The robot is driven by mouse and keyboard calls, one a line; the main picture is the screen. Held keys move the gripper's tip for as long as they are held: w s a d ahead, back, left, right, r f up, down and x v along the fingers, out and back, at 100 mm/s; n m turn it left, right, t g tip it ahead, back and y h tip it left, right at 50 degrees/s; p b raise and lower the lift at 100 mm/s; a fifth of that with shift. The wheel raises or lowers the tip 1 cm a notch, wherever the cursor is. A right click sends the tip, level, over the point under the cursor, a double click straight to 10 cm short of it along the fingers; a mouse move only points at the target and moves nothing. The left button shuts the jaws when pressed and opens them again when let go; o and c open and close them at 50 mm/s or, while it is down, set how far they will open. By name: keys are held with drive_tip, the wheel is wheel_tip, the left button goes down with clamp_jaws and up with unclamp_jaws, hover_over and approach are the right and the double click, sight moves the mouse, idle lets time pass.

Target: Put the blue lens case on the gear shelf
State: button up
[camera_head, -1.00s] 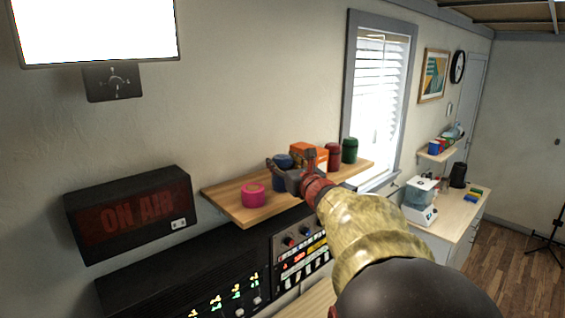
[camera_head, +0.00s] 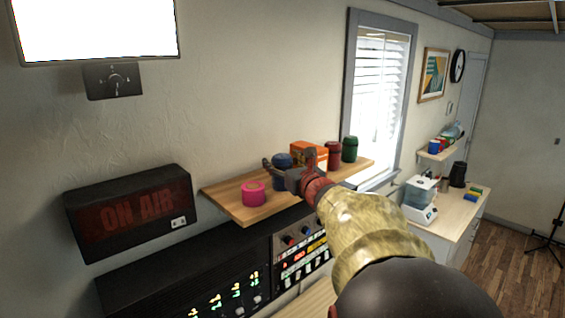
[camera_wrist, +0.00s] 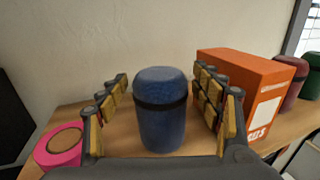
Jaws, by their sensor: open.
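The blue lens case (camera_wrist: 161,112) stands upright on the wooden gear shelf (camera_head: 222,200), seen in the wrist view between the spread fingers of my gripper (camera_wrist: 165,105). It is a blue cylinder with a dark band. In the head view the blue lens case (camera_head: 282,160) is partly hidden behind my gripper (camera_head: 279,168). The gripper is open, with a gap visible between each finger and the case. The shelf also shows in the wrist view (camera_wrist: 118,150).
A pink round tape roll or tin (camera_head: 253,193) sits left of the case, and an orange box (camera_head: 309,155) stands close on its right. Red (camera_head: 333,154) and green (camera_head: 350,149) canisters stand farther right. An ON AIR sign (camera_head: 132,212) is left of the shelf.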

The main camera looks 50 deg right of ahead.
drive_tip(key=b+v, duration=0.1)
drive_tip(key=v, duration=1.1)
drive_tip(key=shift+b, duration=0.3)
drive_tip(key=shift+r, duration=0.1)
